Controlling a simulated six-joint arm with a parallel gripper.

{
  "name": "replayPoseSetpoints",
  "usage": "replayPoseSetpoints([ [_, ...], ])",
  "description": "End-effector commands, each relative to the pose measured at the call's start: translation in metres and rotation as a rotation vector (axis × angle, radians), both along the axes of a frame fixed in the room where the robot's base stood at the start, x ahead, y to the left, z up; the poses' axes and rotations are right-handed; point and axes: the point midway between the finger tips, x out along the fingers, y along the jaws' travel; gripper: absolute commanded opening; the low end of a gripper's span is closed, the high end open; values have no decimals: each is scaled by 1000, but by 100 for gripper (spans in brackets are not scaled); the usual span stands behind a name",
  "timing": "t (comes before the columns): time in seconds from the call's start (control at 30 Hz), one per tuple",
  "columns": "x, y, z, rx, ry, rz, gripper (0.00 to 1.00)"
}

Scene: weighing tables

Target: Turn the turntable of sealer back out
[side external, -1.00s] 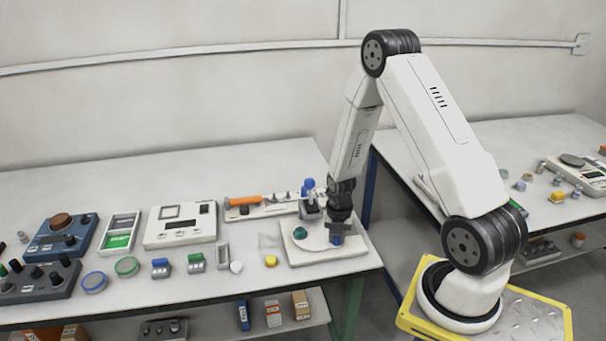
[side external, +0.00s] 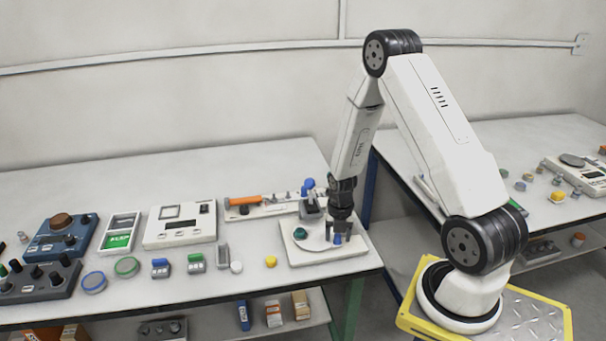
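The sealer (side external: 355,249) is a pale flat-based device near the right front corner of the table. Its round white turntable (side external: 312,242) carries a green knob (side external: 300,232) on its left side. A small blue piece (side external: 337,239) shows at the right side of the turntable, under my gripper. My gripper (side external: 335,237) points down over this side, its dark fingers apart with the blue piece showing between them. No contact with the blue piece can be made out. The wrist and fingers hide part of the sealer behind.
Behind the sealer are a blue-topped part (side external: 309,184) and an orange-handled device (side external: 245,201). A yellow piece (side external: 271,262) and a white disc (side external: 236,267) lie to the left. The table's front edge is close. Bare table lies at the back left.

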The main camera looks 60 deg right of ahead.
Motion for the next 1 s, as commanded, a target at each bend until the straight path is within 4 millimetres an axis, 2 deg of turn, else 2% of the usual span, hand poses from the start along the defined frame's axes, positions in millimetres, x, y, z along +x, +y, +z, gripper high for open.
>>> replayPoseSetpoints([
  [0.47,0,1,6,0,0,-1,63],
  [0.67,0,0,21,0,0,-1,63],
  [1.0,0,0,57,0,-1,-1,63],
])
